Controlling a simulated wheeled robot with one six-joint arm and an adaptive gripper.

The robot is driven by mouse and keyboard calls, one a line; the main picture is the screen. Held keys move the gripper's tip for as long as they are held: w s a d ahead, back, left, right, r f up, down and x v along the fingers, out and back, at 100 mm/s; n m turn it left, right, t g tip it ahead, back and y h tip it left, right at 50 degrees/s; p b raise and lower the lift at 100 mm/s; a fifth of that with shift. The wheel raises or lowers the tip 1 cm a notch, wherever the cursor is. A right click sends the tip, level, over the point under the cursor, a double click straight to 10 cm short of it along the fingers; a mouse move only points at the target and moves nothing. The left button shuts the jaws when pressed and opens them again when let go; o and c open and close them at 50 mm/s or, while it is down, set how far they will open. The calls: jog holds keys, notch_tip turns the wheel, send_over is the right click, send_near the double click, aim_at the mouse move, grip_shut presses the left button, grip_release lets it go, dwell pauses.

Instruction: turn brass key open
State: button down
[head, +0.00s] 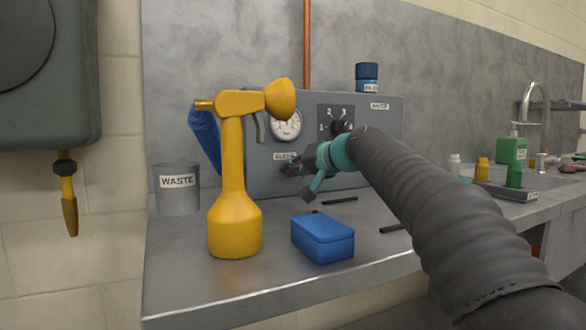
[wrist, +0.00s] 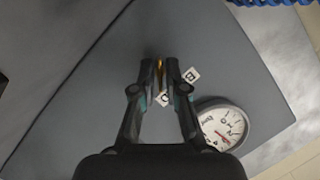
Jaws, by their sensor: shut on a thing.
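The brass key (wrist: 159,68) shows in the wrist view as a thin golden strip between my two fingertips. My gripper (wrist: 160,70) is shut on it, with a dark finger on each side. In the head view my gripper (head: 287,168) is at the front of the grey panel box (head: 385,112), just below the label under the gauge. The key is hidden there behind the fingers. How far the key is turned cannot be told.
A round gauge (head: 286,126) is on the panel, also close to my gripper in the wrist view (wrist: 222,126). Dark rods lie on the bench.

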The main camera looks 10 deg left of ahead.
jog(key=n+t+h, duration=0.1)
jog(key=n+h, duration=0.1)
jog(key=n, duration=0.1)
jog(key=shift+s+a, duration=0.1)
jog(key=shift+n+t+h+p, duration=0.35)
jog(key=shift+n+h, duration=0.45)
jog(key=shift+n, duration=0.4)
jog(key=c, duration=1.3)
grip_release()
jog(key=shift+o, duration=0.2)
jog(key=v, duration=1.2)
